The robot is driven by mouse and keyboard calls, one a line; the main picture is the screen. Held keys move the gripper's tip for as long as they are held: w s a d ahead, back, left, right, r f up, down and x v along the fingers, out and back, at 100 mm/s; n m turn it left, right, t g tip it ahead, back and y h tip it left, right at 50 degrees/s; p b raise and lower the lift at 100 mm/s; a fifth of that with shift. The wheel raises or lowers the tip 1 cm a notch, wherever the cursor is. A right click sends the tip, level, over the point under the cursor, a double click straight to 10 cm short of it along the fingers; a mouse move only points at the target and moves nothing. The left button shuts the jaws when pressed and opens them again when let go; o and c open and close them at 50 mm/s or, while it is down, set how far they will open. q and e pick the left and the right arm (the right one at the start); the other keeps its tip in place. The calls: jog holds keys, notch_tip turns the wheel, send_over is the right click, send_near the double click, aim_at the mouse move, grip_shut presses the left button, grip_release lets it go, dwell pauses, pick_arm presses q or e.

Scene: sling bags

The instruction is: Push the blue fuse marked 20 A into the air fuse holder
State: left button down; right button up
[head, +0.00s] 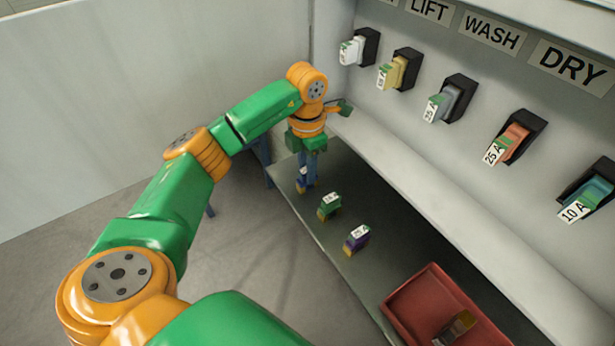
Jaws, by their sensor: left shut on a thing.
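My left gripper (307,172) points down over the dark shelf and is shut on a small fuse (303,184), which has a blue body, a white label and an orange-yellow foot. The fuse is at or just above the shelf surface; I cannot tell whether it touches. Its label is too small to read, and the fingers hide part of it. On the panel, black holders each carry a fuse: white (351,50), yellow (391,73), grey (443,103), orange 25 A (508,143) and teal 10 A (586,198). No AIR label is readable. My right gripper is out of view.
A green fuse (329,207) and a purple fuse (357,240) stand on the shelf (320,240). A red tray (408,305) holds a brown fuse (454,328). A pale ledge (440,180) runs below the holders. Signs read LIFT (429,9), WASH (492,32) and DRY (571,66).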

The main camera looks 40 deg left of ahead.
pick_arm(q)
jog(key=shift+r, duration=0.1)
notch_tip(320, 180, up, 6)
jog(key=p, duration=0.5)
